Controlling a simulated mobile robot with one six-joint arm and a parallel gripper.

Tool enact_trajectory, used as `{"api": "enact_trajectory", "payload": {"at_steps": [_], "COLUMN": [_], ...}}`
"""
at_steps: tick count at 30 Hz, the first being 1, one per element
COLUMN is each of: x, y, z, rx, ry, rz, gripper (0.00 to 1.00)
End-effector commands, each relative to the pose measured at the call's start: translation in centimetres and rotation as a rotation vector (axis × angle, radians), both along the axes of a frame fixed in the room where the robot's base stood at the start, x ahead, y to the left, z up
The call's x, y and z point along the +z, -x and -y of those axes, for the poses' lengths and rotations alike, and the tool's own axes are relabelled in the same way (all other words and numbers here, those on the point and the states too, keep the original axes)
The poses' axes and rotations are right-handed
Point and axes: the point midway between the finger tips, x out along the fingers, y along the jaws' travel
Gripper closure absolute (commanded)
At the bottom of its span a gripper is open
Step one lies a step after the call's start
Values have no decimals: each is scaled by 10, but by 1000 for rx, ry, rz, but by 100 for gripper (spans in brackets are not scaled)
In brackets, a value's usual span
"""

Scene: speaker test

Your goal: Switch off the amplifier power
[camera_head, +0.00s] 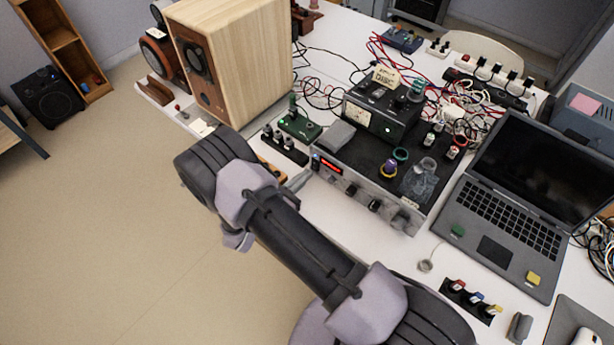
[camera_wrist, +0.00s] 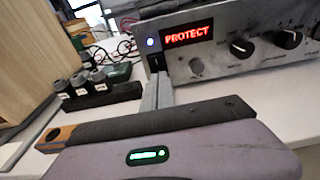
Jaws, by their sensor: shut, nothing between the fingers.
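The amplifier (camera_head: 350,190) is a silver-fronted unit with a black top on the white table. In the wrist view its front panel (camera_wrist: 225,68) has a lit red "PROTECT" display (camera_wrist: 187,34) and dark knobs (camera_wrist: 241,46). A small blue-white light (camera_wrist: 150,42) glows at the panel's left end, with a small dark switch-like part (camera_wrist: 153,62) below it. My gripper (camera_wrist: 160,80) is shut and empty, its fingertips just in front of and below that left end. I cannot tell whether they touch the panel. My arm hides most of the gripper in the head view.
A row of dark plugs or knobs (camera_wrist: 95,88) stands left of my fingers. A wooden speaker (camera_head: 240,60) stands behind left. A black device (camera_head: 385,112) sits on the amplifier. A laptop (camera_head: 500,220) is at right. Cables tangle behind; open floor (camera_head: 90,220) lies at left.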

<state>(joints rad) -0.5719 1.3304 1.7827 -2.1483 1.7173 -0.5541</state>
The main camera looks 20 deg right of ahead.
Motion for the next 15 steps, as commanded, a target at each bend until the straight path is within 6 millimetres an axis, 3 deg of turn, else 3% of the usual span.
{"api": "enact_trajectory", "payload": {"at_steps": [5,15], "x": [-3,-2], "y": [-8,-9], "z": [12,13], "rx": [-1,0], "ry": [0,0], "rz": [0,0], "gripper": [100,100]}}
